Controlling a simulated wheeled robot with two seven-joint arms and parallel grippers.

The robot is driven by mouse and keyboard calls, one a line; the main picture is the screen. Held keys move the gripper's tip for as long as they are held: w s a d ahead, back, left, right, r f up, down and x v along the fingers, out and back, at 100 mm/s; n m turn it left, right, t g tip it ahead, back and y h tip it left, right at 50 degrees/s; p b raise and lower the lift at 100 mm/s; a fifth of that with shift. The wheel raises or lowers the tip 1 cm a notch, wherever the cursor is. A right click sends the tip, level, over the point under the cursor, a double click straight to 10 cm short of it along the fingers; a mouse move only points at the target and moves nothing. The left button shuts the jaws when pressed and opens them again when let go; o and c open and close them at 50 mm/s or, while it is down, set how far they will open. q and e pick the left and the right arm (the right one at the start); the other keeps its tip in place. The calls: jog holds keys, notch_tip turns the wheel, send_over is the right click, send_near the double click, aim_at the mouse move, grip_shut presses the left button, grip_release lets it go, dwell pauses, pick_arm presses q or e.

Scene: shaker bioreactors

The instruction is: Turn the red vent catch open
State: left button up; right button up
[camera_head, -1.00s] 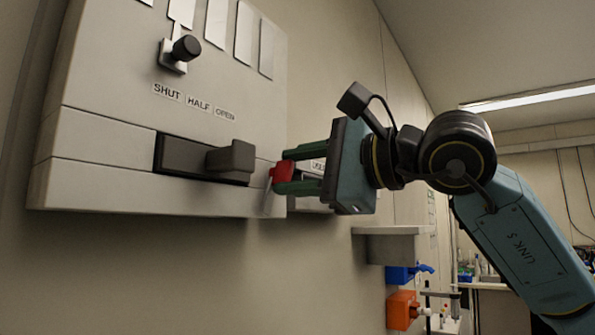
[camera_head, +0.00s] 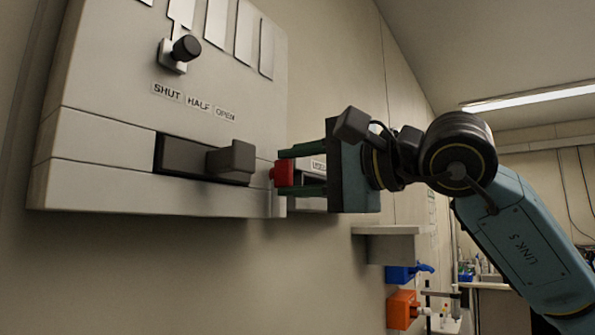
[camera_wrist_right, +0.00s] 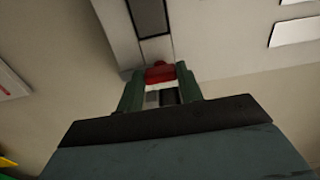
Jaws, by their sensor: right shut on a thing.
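The red vent catch (camera_head: 283,174) is at the lower right edge of the grey wall unit (camera_head: 100,190). My right gripper (camera_head: 284,172) comes from the right and its green fingers are shut on the catch, one above and one below. In the right wrist view the red catch (camera_wrist_right: 160,73) sits between the tips of the two green fingers of the right gripper (camera_wrist_right: 160,85). The fingers partly hide the catch. My left gripper is in neither view.
A dark handle (camera_head: 232,160) sits in a slot just left of the catch. Above it are a black knob (camera_head: 186,48) and labels SHUT, HALF, OPEN. A small shelf (camera_head: 390,231), a blue item (camera_head: 405,273) and an orange item (camera_head: 402,309) are on the wall lower right.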

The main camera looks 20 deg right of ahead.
jog(key=o, duration=1)
jog(key=b+v, duration=0.2)
jog(key=v, duration=1.1)
jog(key=shift+s+d, duration=0.1)
jog(key=shift+s, duration=0.05)
